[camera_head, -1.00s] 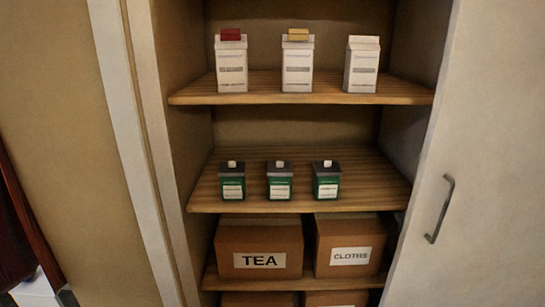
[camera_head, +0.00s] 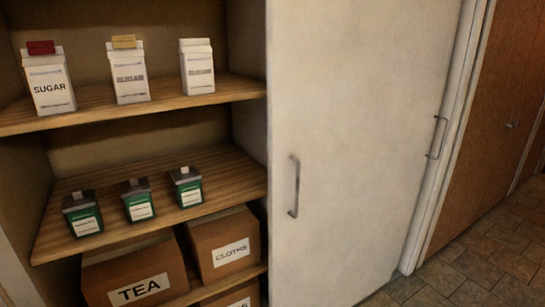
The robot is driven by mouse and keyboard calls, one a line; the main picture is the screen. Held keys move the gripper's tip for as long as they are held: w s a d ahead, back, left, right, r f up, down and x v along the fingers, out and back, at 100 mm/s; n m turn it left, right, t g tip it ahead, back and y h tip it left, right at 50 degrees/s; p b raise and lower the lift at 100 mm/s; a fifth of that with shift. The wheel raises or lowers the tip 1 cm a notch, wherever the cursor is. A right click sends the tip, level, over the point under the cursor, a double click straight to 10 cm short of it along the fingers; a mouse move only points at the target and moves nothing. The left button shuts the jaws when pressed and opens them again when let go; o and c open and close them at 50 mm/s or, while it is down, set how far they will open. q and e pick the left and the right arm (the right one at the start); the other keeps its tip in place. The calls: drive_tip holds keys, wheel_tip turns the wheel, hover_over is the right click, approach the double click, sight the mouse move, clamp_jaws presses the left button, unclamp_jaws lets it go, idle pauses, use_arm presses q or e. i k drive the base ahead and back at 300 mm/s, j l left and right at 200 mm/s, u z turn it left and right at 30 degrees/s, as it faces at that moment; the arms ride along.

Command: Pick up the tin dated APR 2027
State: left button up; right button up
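Three small green tins with dark lids and pale knobs stand in a row on the middle shelf: a left tin (camera_head: 82,214), a middle tin (camera_head: 138,201) and a right tin (camera_head: 186,188). Each has a white label on its front. The print on these labels is too small to read, so I cannot tell which tin is dated APR 2027. Neither of my grippers shows in the head view.
White sugar cartons (camera_head: 49,82) stand on the upper shelf (camera_head: 180,100). Boxes marked TEA (camera_head: 135,270) and CLOTHS (camera_head: 222,240) sit below the tins. A pale door panel (camera_head: 350,150) with a handle (camera_head: 294,187) covers the cupboard's right side. Tiled floor (camera_head: 470,270) lies clear at right.

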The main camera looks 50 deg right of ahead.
sight(140, 208)
drive_tip(key=z, duration=2.2)
drive_tip(key=u, duration=0.55)
drive_tip(key=i+j+u, duration=0.2)
drive_tip(key=u, duration=0.15)
drive_tip(key=i+j+u, duration=0.1)
drive_tip(key=i+u, duration=0.5)
drive_tip(key=u, duration=0.15)
drive_tip(key=i, duration=0.25)
